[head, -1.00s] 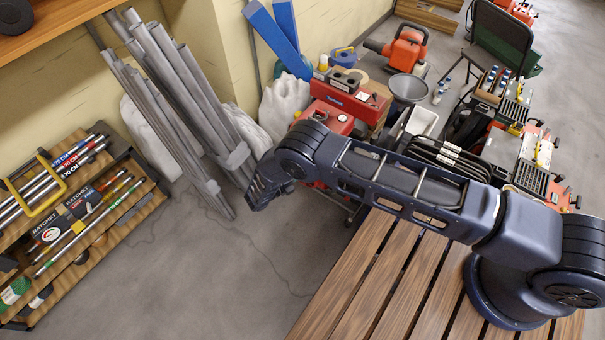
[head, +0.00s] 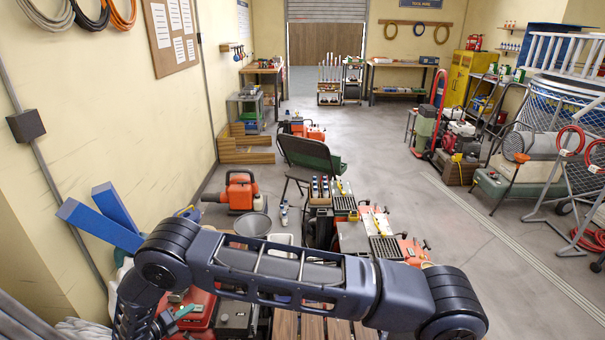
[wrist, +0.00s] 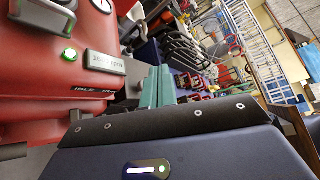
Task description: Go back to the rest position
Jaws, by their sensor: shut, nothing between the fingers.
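My gripper (wrist: 158,88) shows in the wrist view as two teal fingers pressed together, with nothing between them. A red machine (wrist: 50,85) with a small rpm display and a lit green button stands close on its left; I see a gap, not clear contact. In the head view my arm crosses the bottom of the picture and bends down at the left. The teal fingertips (head: 186,311) show there, beside red machinery (head: 203,308), partly hidden by my arm.
Blue beams (head: 100,222) lean at the left wall. An orange machine (head: 241,192) and a dark folding chair (head: 305,155) stand beyond my arm. Several machines crowd the middle. The grey floor (head: 385,140) is clear to the right of them.

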